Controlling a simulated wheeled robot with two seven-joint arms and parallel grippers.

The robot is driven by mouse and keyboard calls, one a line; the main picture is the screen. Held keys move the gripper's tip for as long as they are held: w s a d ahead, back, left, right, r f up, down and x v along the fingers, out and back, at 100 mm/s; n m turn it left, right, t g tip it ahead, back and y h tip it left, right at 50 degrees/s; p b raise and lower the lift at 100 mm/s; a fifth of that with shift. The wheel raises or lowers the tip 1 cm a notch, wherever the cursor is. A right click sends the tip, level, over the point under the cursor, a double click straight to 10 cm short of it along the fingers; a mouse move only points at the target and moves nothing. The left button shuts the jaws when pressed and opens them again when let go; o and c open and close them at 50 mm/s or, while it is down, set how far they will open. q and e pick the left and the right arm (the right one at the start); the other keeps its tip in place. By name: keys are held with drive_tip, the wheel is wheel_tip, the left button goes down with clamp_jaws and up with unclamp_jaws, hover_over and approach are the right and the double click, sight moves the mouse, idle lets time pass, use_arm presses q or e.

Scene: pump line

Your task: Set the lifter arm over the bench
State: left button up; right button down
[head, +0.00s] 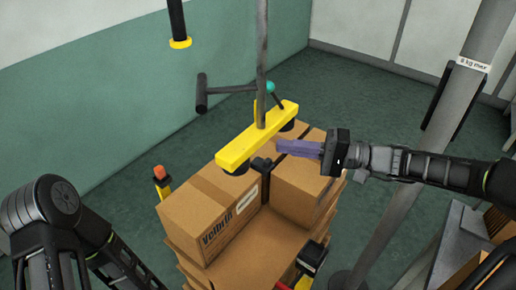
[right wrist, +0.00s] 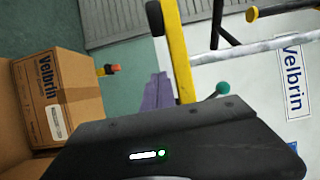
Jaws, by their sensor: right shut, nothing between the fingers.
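The lifter's yellow bar (head: 258,138) hangs over stacked cartons, with dark suction cups beneath and a grey upright tube (head: 262,60) above. A black side handle (head: 202,92) and a teal knob (head: 270,87) show near the tube. My right gripper (head: 282,147) has purple fingers, shut and empty, level with the bar's right part in the picture; I cannot tell whether they touch it. In the right wrist view the purple fingers (right wrist: 157,93) show beside the yellow bar (right wrist: 181,50). I cannot identify the bench for certain.
Brown cartons (head: 208,222) stand stacked below the bar. A grey post (head: 455,105) labelled with a kg limit rises at the right. A pale surface (head: 455,250) with brown items lies at the lower right. An orange-topped yellow post (head: 160,175) stands left. Floor behind is clear.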

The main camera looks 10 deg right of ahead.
drive_tip(key=a+p, duration=0.2)
drive_tip(key=a, duration=0.2)
drive_tip(key=a+p, duration=0.2)
drive_tip(key=a, duration=0.3)
drive_tip(key=shift+s+a+r, duration=0.15)
drive_tip(key=shift+s, duration=0.25)
drive_tip(key=shift+f, duration=0.2)
